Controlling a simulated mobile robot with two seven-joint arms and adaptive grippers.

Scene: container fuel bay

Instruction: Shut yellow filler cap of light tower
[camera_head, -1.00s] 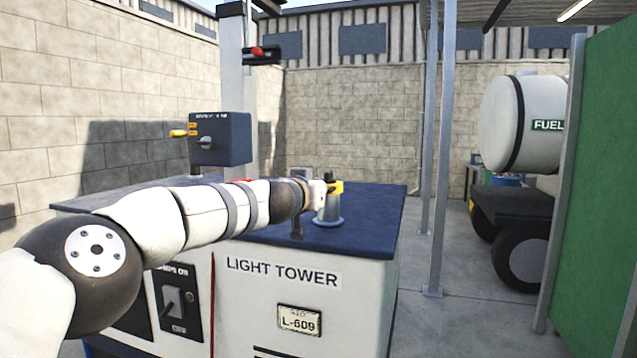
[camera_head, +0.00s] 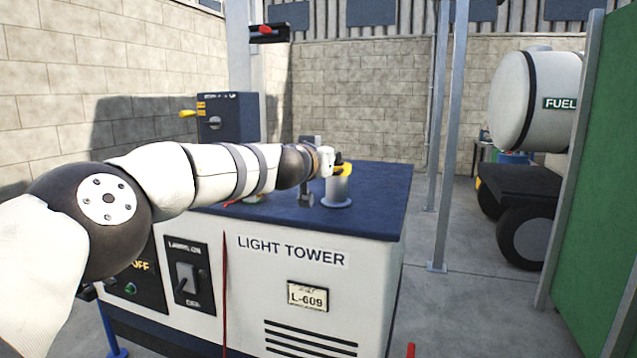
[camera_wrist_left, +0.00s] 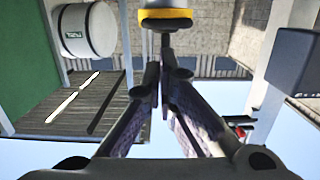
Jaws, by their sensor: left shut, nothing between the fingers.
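The light tower (camera_head: 375,270) is a white cabinet with a dark blue top. A grey filler neck (camera_head: 337,190) stands on that top. Its yellow filler cap (camera_head: 344,169) lies across the neck's mouth, partly hidden by my left gripper (camera_head: 327,161); I cannot tell if it is fully seated. In the left wrist view the yellow cap (camera_wrist_left: 166,19) is at the top centre, with a dark knob on it. My left gripper (camera_wrist_left: 164,65) is shut and empty, its fingertips close to the knob; contact is unclear. My right gripper is not in view.
A grey post (camera_head: 446,130) and a green panel (camera_head: 605,180) stand to the right. A white fuel tank (camera_head: 535,100) is behind.

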